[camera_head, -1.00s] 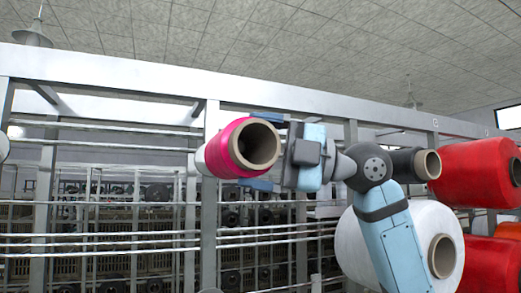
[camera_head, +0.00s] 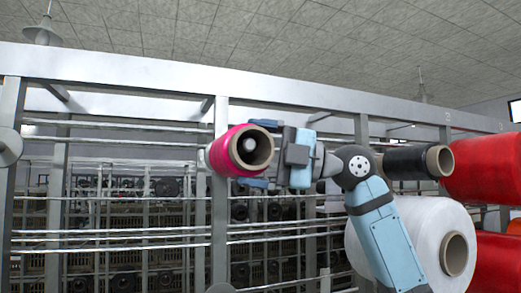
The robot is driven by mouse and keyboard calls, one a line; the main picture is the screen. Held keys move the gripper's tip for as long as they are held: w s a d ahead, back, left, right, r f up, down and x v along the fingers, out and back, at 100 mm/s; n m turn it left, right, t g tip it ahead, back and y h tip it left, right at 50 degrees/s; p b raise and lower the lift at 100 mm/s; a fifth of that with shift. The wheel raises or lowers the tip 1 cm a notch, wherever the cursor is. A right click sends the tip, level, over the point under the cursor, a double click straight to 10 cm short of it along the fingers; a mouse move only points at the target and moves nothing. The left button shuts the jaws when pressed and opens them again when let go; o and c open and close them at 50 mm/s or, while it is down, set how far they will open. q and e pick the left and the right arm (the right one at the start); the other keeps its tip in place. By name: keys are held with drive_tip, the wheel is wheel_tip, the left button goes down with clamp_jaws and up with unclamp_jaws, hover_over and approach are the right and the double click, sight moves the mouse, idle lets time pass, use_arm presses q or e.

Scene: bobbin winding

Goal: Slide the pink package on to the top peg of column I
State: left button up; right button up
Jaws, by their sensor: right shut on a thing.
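The pink package (camera_head: 226,153) is a bobbin on a tan tube, its open end facing me. My right gripper (camera_head: 262,154) is shut on it from the right side, one finger above and one below. A pale round peg tip (camera_head: 250,145) shows inside the tube's bore, so the package appears to be around the peg. How deep the peg reaches is hidden. The package is in front of a grey upright post (camera_head: 220,220) of the rack. I cannot read which column letter this post carries. My left gripper is not in view.
To the right are a black package (camera_head: 403,163), a large white package (camera_head: 405,240) and red packages (camera_head: 490,168), close to my right arm. Horizontal rails (camera_head: 120,238) run across the rack. A grey disc (camera_head: 8,147) is at the left edge. Space left of the pink package is clear.

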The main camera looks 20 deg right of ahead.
sight(249, 165)
drive_tip(key=shift+w, duration=0.25)
drive_tip(key=shift+w+p, duration=0.4)
drive_tip(key=shift+w, duration=1.4)
drive_tip(key=shift+f+b, duration=0.45)
drive_tip(key=shift+f, duration=0.05)
drive_tip(key=o, duration=0.7)
drive_tip(key=shift+s+a, duration=0.1)
drive_tip(key=shift+o, duration=0.2)
